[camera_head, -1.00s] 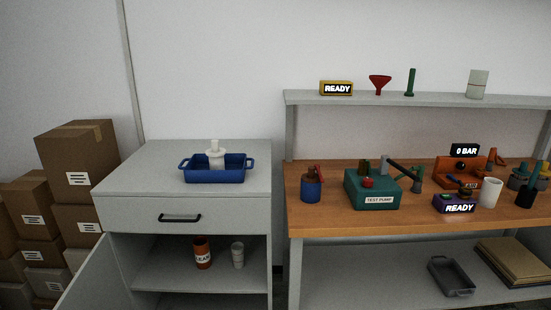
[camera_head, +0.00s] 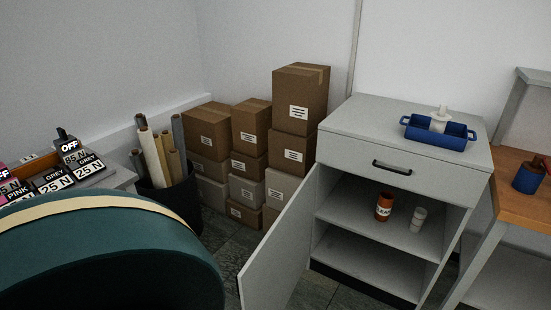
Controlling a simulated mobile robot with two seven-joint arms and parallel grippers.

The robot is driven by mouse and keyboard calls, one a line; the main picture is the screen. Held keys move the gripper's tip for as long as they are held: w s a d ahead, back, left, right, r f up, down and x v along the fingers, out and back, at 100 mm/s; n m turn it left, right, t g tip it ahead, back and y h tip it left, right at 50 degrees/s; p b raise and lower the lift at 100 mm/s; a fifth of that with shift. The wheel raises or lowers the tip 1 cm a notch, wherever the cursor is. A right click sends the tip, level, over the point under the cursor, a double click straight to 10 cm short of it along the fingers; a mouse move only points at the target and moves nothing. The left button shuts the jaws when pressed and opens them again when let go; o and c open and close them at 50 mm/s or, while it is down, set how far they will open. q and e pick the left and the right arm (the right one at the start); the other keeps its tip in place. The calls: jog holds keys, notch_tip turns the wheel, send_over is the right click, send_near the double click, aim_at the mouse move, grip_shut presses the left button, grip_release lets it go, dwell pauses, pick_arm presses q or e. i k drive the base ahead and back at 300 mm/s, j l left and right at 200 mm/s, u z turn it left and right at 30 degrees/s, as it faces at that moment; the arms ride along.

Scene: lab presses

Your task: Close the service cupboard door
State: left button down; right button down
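The service cupboard (camera_head: 340,125) is a grey cabinet right of centre in the head view. Its door (camera_head: 285,245) stands wide open. It is hinged at the cupboard's left front edge and swung out to the left, toward me. The lower compartment is open to view, with a shelf (camera_head: 345,222) inside. An orange labelled container (camera_head: 384,206) and a pale cup (camera_head: 418,219) stand on the shelf. The drawer (camera_head: 350,166) above, with a black handle (camera_head: 391,167), is shut. Neither of my grippers is in view.
A blue tray (camera_head: 421,136) holding a white object sits on the cupboard top. Stacked cardboard boxes (camera_head: 299,92) stand left of the cupboard, behind the door. A dark bin (camera_head: 178,192) of rolls is farther left. A wooden-topped bench (camera_head: 525,212) stands at right.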

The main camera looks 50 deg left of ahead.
aim_at(281, 263)
jog(key=k+j, duration=0.15)
jog(key=j, duration=0.15)
jog(key=k+j, duration=0.15)
jog(key=j, duration=0.2)
jog(key=k+j, duration=0.15)
jog(key=j, duration=0.7)
jog(key=k+j, duration=0.15)
jog(key=j, duration=0.35)
jog(key=i+j, duration=0.1)
jog(key=j, duration=0.85)
jog(key=l+z, duration=0.15)
jog(key=z, duration=0.15)
jog(key=k+l+z, duration=0.1)
jog(key=l+z, duration=0.2)
jog(key=j, duration=0.05)
